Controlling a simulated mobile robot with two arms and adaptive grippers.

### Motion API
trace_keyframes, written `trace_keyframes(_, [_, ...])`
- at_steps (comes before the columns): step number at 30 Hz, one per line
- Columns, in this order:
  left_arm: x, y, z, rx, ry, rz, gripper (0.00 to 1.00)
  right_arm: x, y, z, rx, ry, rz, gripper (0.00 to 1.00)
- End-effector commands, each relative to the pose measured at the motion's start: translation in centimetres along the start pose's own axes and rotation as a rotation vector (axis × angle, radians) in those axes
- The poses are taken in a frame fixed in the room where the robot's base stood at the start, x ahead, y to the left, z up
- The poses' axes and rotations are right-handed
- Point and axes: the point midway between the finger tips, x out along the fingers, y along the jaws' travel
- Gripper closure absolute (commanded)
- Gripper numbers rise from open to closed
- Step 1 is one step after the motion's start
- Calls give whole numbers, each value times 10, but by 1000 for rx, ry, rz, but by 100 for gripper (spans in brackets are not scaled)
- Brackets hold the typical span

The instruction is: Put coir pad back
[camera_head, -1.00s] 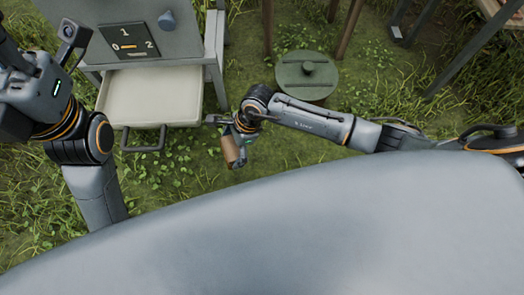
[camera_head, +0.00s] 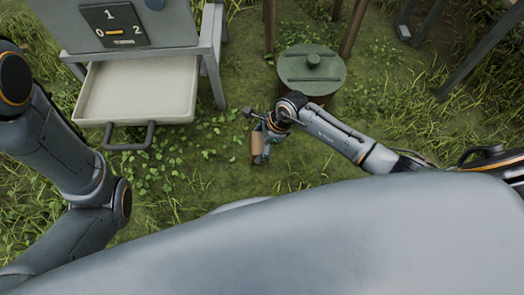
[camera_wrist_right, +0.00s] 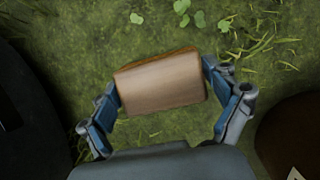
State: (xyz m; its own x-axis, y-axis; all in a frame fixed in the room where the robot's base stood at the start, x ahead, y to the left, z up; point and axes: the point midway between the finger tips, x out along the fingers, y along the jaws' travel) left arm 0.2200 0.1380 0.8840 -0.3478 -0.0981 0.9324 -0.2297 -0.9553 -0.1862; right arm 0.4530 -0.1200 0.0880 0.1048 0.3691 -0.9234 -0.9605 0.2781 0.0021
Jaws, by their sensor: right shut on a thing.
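A brown block, which looks like the coir pad (camera_head: 257,146), is held in my right gripper (camera_head: 261,155) above the grass. In the right wrist view, the pad (camera_wrist_right: 162,84) sits between the two blue-grey fingers of the right gripper (camera_wrist_right: 162,92), with a finger against each end. Its broad light-brown face is toward the camera. My left arm shows at the left edge of the head view, but its gripper is out of the picture.
A pale, empty drawer (camera_head: 137,91) stands pulled out of a grey cabinet (camera_head: 175,30), its dark handle (camera_head: 130,137) facing me. A round container with a green lid (camera_head: 311,70) stands behind my right arm. Grass between the drawer and my right gripper is clear.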

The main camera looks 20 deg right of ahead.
Motion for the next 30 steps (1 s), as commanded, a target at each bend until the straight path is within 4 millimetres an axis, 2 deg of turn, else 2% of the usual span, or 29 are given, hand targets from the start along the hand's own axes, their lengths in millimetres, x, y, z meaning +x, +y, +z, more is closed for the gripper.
trace_keyframes(1, [-5,2,-3,0,4,1,60,6,-4,-5,2,-1,-1,45])
trace_keyframes(8, [-11,4,-9,2,14,5,60,15,-11,-16,2,-1,-1,45])
trace_keyframes(14, [-29,8,-16,2,16,6,60,42,-12,-28,1,-1,1,45])
trace_keyframes(25, [-29,8,-16,2,17,6,60,44,-12,-29,-1,0,0,45])
trace_keyframes(26, [-28,8,-16,2,17,6,60,43,-12,-28,-1,0,0,7])
trace_keyframes(27, [-28,8,-16,2,17,6,60,43,-12,-28,-1,0,0,0])
trace_keyframes(30, [-28,8,-16,2,17,6,60,43,-12,-28,-1,0,0,0])
